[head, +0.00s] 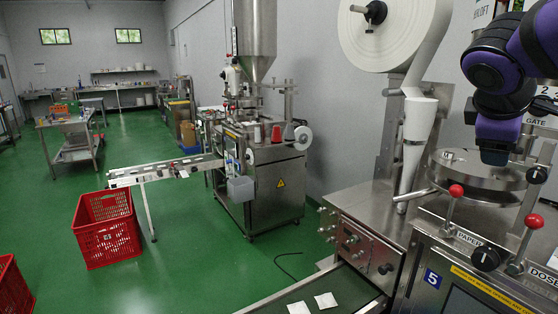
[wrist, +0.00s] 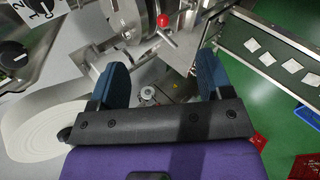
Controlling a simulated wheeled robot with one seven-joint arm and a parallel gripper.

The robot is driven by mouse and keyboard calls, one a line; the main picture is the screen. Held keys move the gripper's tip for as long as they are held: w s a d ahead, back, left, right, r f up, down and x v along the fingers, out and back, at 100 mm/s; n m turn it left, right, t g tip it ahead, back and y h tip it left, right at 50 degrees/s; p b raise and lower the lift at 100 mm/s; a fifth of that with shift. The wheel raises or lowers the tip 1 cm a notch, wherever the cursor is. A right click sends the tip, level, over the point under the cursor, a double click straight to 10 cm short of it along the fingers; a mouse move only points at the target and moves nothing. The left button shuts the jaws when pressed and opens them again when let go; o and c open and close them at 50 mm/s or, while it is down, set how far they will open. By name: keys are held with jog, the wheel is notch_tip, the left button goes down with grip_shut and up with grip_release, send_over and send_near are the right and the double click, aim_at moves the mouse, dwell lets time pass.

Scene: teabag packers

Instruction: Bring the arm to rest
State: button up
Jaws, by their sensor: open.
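My gripper (wrist: 162,76) shows in the wrist view with its two blue fingers wide apart and nothing between them. It hangs in the air over the packing machine, and I see no contact with anything. In the head view my purple and black arm is folded at the top right, in front of the machine's upper panel and above its round steel plate (head: 474,171).
Red-knobbed levers (head: 456,191) rise close to the arm. A big paper roll (head: 392,32) hangs left of it. White teabags (head: 326,300) lie on a dark conveyor.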

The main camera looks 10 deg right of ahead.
jog(key=s+a+f+m+y, duration=0.3)
jog(key=s+a+y, duration=0.1)
jog(key=a, duration=0.2)
jog(key=s+a+f+m+y, duration=0.3)
jog(key=s+a+f+m, duration=0.1)
jog(key=a, duration=0.3)
jog(key=shift+s+a+f+y, duration=0.15)
jog(key=shift+f+y, duration=0.05)
jog(key=shift+y, duration=0.2)
